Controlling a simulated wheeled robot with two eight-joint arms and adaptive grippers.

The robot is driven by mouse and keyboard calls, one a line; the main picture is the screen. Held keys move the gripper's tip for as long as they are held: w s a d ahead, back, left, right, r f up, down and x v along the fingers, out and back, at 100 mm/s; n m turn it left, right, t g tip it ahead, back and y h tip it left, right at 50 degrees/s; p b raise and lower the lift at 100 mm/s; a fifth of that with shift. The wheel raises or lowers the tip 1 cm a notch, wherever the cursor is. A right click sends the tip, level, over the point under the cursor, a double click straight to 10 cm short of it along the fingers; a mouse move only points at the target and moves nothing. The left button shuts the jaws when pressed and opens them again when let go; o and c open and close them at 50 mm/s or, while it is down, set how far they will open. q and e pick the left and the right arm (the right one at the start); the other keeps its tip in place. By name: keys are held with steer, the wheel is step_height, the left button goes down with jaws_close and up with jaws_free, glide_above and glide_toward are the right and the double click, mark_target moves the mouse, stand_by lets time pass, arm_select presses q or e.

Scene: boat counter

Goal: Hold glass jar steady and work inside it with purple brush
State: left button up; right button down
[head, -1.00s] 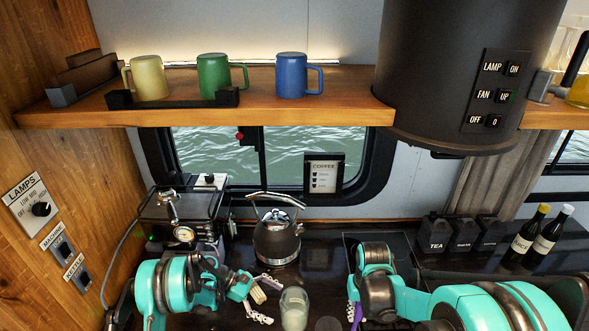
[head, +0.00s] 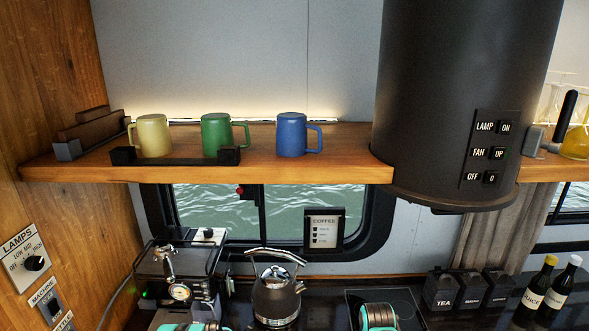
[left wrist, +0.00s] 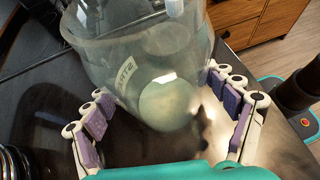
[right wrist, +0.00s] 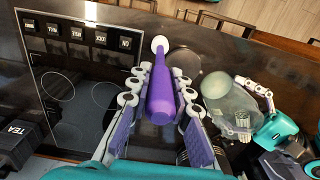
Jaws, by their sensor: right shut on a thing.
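The purple brush (right wrist: 163,95) is between the fingers of my right gripper (right wrist: 160,85), which is shut on it; its round white end (right wrist: 160,44) points away from the wrist. The clear glass jar (left wrist: 145,60) is between the spread fingers of my left gripper (left wrist: 165,95). I cannot tell whether either finger touches it. A pale green round area shows in the jar. In the right wrist view the jar (right wrist: 228,100) is right of the brush, and the brush is outside it. The head view shows neither gripper nor the jar.
A kettle (head: 277,297) and a coffee machine (head: 180,275) stand at the back of the dark counter. Black canisters (head: 470,289) and two bottles (head: 548,285) are at the right. A dark cooktop (right wrist: 75,85) lies beside the brush. Mugs (head: 291,135) stand on the shelf above.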

arm_select(q)
steer(key=c, duration=0.4)
steer(key=shift+o, duration=0.2)
arm_select(e)
steer(key=w+a+r+m, duration=0.3)
steer(key=w+a+r, duration=0.8)
steer(key=w+r, duration=0.15)
steer(key=s+a+r+n, duration=0.3)
steer(key=s+a+r, duration=0.1)
steer(key=a+r, duration=0.2)
steer(key=shift+s+a, duration=0.2)
steer(key=shift+a, duration=0.2)
